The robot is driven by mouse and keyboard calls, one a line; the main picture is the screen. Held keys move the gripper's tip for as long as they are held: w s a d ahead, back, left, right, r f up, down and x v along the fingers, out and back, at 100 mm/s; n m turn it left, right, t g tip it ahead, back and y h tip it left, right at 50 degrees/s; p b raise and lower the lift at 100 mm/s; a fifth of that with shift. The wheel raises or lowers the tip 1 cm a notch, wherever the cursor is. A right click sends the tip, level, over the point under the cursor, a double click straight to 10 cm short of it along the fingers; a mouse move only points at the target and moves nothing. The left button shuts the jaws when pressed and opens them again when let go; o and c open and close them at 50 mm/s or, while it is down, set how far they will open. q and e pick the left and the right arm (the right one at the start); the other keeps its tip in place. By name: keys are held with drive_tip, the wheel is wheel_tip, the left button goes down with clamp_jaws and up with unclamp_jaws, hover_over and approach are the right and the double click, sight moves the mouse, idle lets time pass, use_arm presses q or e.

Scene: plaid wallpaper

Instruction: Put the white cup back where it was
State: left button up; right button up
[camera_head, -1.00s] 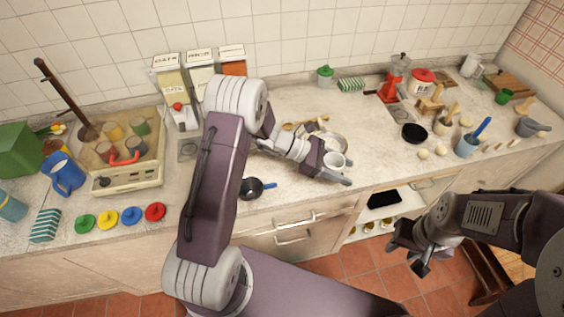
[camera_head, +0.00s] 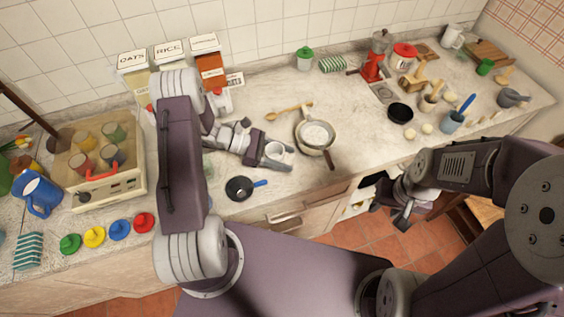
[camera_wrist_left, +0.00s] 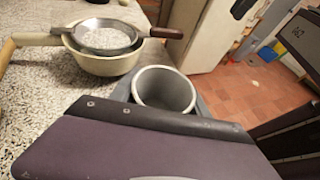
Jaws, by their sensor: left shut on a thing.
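The white cup (camera_head: 277,150) is between the fingers of my left gripper (camera_head: 277,162), over the counter just left of the pan with the sieve. In the left wrist view the cup (camera_wrist_left: 165,90) shows its round open mouth and grey inside, upright or nearly so. The gripper is shut on it, and the gripper body hides the cup's lower part. I cannot tell whether the cup touches the counter. My right gripper (camera_head: 397,208) hangs in front of the counter, away from the cup; its jaws are not clear.
A pale pan (camera_head: 299,141) holding a sieve (camera_head: 318,133) stands right of the cup. A wooden spoon (camera_head: 288,112) lies behind. A small black pan (camera_head: 238,189) with a blue handle is in front left.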

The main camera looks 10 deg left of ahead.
use_arm(q)
drive_tip(key=shift+s+a+f, duration=0.15)
drive_tip(key=shift+a, duration=0.1)
drive_tip(key=shift+d, duration=0.1)
wheel_tip(320, 180, down, 4)
drive_tip(key=shift+s+d+r+p, duration=0.1)
drive_tip(key=shift+r+p, duration=0.1)
drive_tip(key=shift+p, duration=0.1)
drive_tip(key=shift+f, duration=0.35)
drive_tip(key=o, duration=1.4)
drive_tip(key=shift+o, duration=0.4)
